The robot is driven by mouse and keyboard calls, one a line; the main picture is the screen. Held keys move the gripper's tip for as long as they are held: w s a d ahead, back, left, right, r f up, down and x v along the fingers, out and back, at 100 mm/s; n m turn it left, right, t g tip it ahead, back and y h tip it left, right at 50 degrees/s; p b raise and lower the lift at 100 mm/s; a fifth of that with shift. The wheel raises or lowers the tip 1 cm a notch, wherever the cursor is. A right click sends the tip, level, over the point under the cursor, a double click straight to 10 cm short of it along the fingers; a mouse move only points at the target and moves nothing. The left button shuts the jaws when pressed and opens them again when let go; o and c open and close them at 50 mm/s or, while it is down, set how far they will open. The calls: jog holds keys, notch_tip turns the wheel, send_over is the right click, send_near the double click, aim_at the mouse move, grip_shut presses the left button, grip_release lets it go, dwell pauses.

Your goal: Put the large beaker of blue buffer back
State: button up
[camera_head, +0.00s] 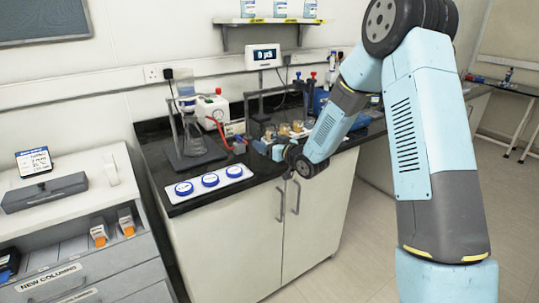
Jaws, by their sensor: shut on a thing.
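My gripper (275,148) is over the black bench, at the front of the stand with amber-filled vessels. It is small in this view and partly lost against the bench. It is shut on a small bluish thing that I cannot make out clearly. I cannot pick out the large beaker of blue buffer with certainty. A white strip (240,180) with three blue round discs lies at the bench's front left. Its discs look flat, and no vessel stands on it.
A clear flask (194,143) on a dark stand is at the bench's left, next to a white and red device (212,110). A digital readout (264,56) stands behind. A wall shelf (270,21) holds several labelled containers. A grey drawer unit (75,245) is at left.

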aim_at(266, 162)
jog(key=shift+w+a+f, duration=0.2)
jog(key=shift+w+f, duration=0.35)
jog(key=shift+f, duration=0.15)
jog(key=shift+w+a+f, duration=0.15)
jog(key=shift+w+f, duration=0.35)
jog(key=shift+f, duration=0.15)
notch_tip(266, 162, down, 3)
jog(key=shift+w+f, duration=0.1)
jog(key=shift+f, duration=0.1)
jog(key=o, duration=1.1)
jog(key=shift+r, duration=0.1)
